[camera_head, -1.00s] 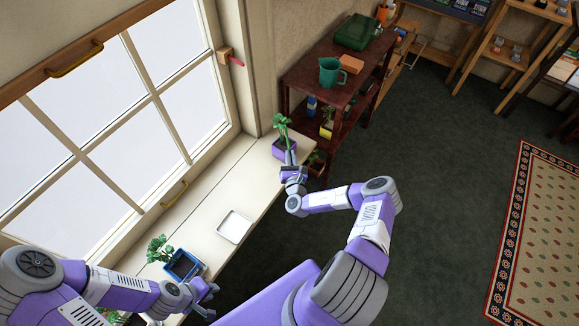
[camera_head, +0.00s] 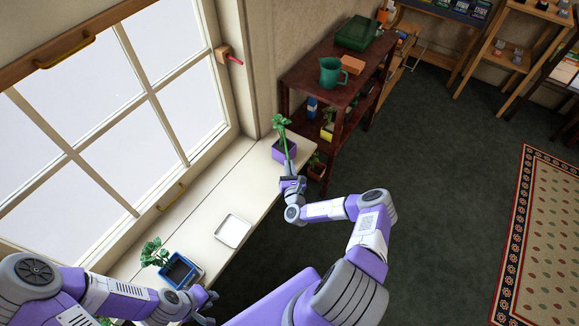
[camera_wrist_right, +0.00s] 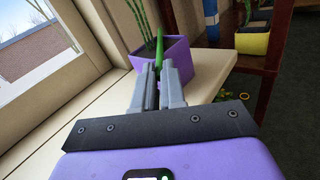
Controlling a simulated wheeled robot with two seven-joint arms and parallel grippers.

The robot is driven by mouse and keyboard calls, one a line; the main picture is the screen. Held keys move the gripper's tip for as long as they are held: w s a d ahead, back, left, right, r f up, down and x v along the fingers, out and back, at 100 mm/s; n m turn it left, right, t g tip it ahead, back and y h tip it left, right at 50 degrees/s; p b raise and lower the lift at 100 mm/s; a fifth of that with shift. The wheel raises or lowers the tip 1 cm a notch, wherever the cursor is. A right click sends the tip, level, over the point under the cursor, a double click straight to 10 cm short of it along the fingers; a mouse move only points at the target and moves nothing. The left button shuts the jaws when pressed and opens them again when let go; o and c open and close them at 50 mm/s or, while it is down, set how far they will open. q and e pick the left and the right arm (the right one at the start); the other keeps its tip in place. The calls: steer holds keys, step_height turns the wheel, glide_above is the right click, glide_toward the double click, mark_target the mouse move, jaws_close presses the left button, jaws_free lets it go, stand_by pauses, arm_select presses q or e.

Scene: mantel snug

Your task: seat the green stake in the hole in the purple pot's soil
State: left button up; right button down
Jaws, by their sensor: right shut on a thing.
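The purple pot (camera_head: 283,153) stands at the far end of the white sill, with a leafy green plant (camera_head: 281,124) in it. It also shows in the right wrist view (camera_wrist_right: 178,62), just beyond my fingers. My right gripper (camera_wrist_right: 159,75) is shut on the green stake (camera_wrist_right: 160,45), which rises upright from between the fingertips in front of the pot's near side. The stake's lower end, the soil and its hole are hidden. In the head view my right gripper (camera_head: 291,180) is at the pot's near edge. My left gripper (camera_head: 211,303) is low at the left, near the blue pot, its fingers apart and empty.
A white tray (camera_head: 233,231) and a blue pot (camera_head: 180,270) with a plant sit on the sill (camera_head: 190,222). A window is on the left. A dark red shelf (camera_head: 310,82) with a green jug (camera_head: 331,71) stands behind the purple pot.

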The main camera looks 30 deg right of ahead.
steer(key=c, duration=1.2)
jaws_free()
